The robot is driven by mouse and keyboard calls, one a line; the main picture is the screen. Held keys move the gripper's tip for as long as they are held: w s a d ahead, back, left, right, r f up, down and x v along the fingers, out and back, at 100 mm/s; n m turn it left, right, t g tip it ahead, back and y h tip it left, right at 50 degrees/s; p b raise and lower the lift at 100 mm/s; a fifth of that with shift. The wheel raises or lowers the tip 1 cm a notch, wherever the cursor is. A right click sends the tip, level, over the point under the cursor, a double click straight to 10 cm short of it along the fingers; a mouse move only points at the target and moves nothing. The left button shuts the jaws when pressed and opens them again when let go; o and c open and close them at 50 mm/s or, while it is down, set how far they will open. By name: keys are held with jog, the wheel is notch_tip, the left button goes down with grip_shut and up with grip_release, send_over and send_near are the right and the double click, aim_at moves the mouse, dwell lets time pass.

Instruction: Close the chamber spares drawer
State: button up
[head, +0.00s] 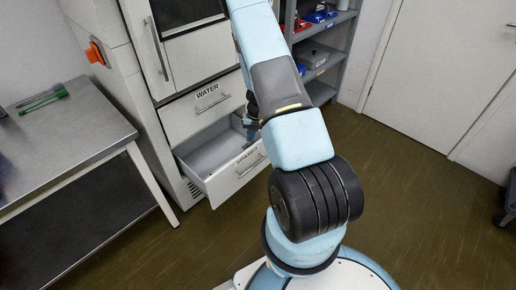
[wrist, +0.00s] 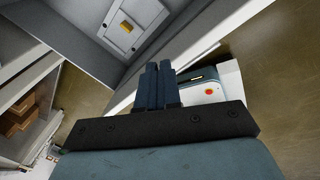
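The chamber spares drawer (head: 236,177), its white front labelled SPARES, stands pulled out at the bottom of the white cabinet, below the WATER drawer. Its grey inside shows. My gripper (head: 249,133) points down over the drawer's right part, near the front panel; my arm hides some of that end. In the wrist view my gripper's two dark fingers (wrist: 161,84) are side by side with nothing visible between them. A pale drawer edge runs diagonally behind them. I cannot tell whether the fingers touch the drawer.
The WATER drawer (head: 204,108) looks shut. A steel table (head: 68,135) with a green pen-like item stands at left. A grey shelf rack (head: 328,58) stands right of the cabinet. Open floor (head: 400,165) lies at right. The wrist view shows a yellow piece (wrist: 126,28) on a pale panel.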

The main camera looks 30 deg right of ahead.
jog(key=s+d+r+m+t+y, duration=0.1)
jog(key=s+d+m, duration=0.1)
jog(key=s+m, duration=0.1)
jog(key=s+d+r+m+t+y, duration=0.1)
jog(key=s+d+m, duration=0.2)
jog(key=s+m, duration=0.1)
jog(key=s+d+r+m+t+y, duration=0.1)
jog(key=s+d+m, duration=0.1)
jog(key=s+m, duration=0.2)
jog(key=shift+s+d+r+t+y, duration=0.25)
jog(key=shift+d+r+t+y, duration=0.05)
jog(key=shift+d+r+y, duration=0.1)
grip_shut()
send_near(252, 152)
notch_tip(252, 152, down, 4)
jog(key=s, duration=0.3)
jog(key=w+a, duration=0.2)
jog(key=w, duration=0.1)
jog(key=shift+f+m, duration=0.1)
jog(key=shift+m, duration=0.3)
jog(key=shift+w+a, duration=0.2)
jog(key=shift+w, duration=0.45)
